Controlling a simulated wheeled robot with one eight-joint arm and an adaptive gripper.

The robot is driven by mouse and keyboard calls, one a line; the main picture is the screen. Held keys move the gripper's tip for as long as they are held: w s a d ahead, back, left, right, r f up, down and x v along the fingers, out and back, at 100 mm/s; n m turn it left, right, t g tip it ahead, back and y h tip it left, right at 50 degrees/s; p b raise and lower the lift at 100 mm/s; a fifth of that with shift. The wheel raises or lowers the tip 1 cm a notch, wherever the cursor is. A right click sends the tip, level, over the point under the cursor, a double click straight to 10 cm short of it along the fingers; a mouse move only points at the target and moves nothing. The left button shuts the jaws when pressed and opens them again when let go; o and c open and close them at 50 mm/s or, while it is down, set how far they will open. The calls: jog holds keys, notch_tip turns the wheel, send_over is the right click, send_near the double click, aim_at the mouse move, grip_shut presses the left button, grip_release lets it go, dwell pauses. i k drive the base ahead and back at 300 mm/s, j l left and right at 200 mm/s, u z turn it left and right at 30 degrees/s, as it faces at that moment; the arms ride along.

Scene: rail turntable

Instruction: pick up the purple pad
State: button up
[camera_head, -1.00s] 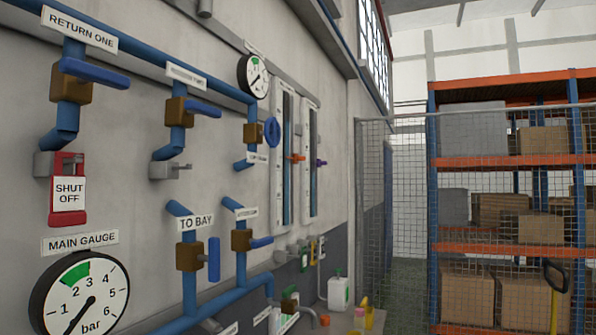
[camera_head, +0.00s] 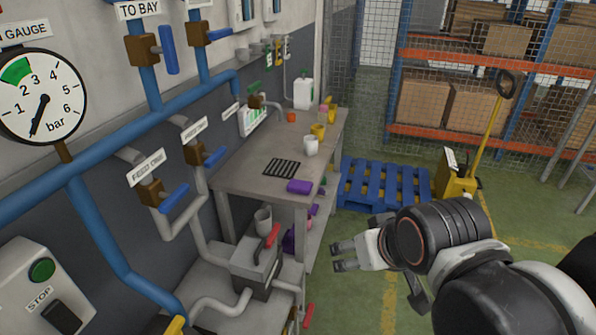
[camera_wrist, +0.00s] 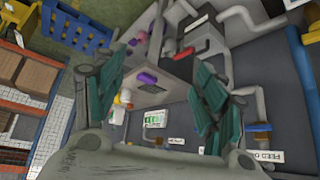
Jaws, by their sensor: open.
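A purple pad (camera_head: 299,186) lies on the near right part of the grey workbench (camera_head: 246,180), close to its front edge and beside a black grate (camera_head: 281,168). In the wrist view a purple item (camera_wrist: 147,77) on the bench top looks like the same pad, between my fingers in the picture but well beyond them. My gripper (camera_head: 338,258) is open and empty, out over the floor to the right of the bench and apart from the pad. It also shows in the wrist view (camera_wrist: 160,95) with its fingers spread wide.
A white mug (camera_head: 311,146), a yellow mug (camera_head: 318,131) and a white jug (camera_head: 303,94) stand farther back on the bench. More purple items sit below the top. A grey block with a red lever (camera_head: 258,262) and blue pipes (camera_head: 105,240) lie left. A blue pallet (camera_head: 384,187) is behind.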

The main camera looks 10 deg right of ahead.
aim_at(300, 187)
jog(key=i+l+u, duration=0.1)
jog(key=i+l, duration=0.25)
jog(key=i+l+u, duration=0.1)
jog(key=i+l, duration=0.25)
jog(key=l, duration=0.25)
jog(key=i+l+u, duration=0.1)
jog(key=i+l, duration=0.25)
jog(key=l, duration=0.15)
